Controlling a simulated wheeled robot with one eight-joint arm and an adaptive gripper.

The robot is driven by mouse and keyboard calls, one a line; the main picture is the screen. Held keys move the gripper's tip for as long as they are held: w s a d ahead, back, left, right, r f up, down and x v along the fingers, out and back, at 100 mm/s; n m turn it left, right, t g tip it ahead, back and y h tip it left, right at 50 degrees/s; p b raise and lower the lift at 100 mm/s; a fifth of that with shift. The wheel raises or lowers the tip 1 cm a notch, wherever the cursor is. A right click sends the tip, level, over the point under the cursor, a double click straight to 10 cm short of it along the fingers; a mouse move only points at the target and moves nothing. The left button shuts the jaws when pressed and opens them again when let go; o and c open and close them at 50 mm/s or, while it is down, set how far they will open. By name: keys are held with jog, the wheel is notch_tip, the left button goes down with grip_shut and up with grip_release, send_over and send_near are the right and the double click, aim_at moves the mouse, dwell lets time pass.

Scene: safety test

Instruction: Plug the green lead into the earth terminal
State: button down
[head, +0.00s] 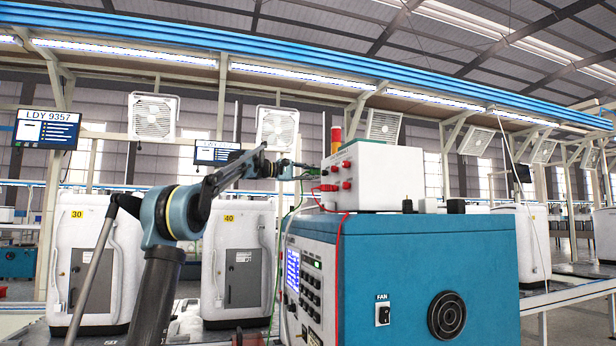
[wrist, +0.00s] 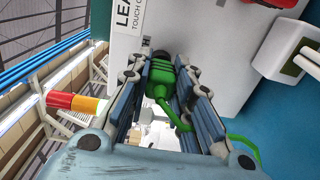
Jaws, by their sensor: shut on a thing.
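My gripper (head: 299,171) is at the left side of a white box (head: 388,178), which bears red and black terminals. In the wrist view my gripper (wrist: 161,72) is shut on the green lead's plug (wrist: 158,78), with a blue-grey finger on either side. A black piece (wrist: 160,56) lies at the plug's far end, close to the white panel (wrist: 205,40); I cannot tell whether it is a terminal or the plug's tip, or whether the plug is seated. The green cable (wrist: 242,143) bends off to the lower right. The earth terminal's marking is not readable.
The white box stands on a large blue tester (head: 440,265) with a lit screen (head: 292,271) and knobs. A red lead (head: 338,270) hangs down its front corner. A red-and-yellow signal light (head: 336,138) stands behind. White appliances (head: 238,260) stand to the left.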

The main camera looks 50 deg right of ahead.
jog(key=shift+s+d, duration=0.3)
jog(key=shift+d, duration=0.15)
jog(key=c, duration=1.3)
grip_release()
jog(key=shift+c, duration=0.2)
jog(key=v, duration=1.2)
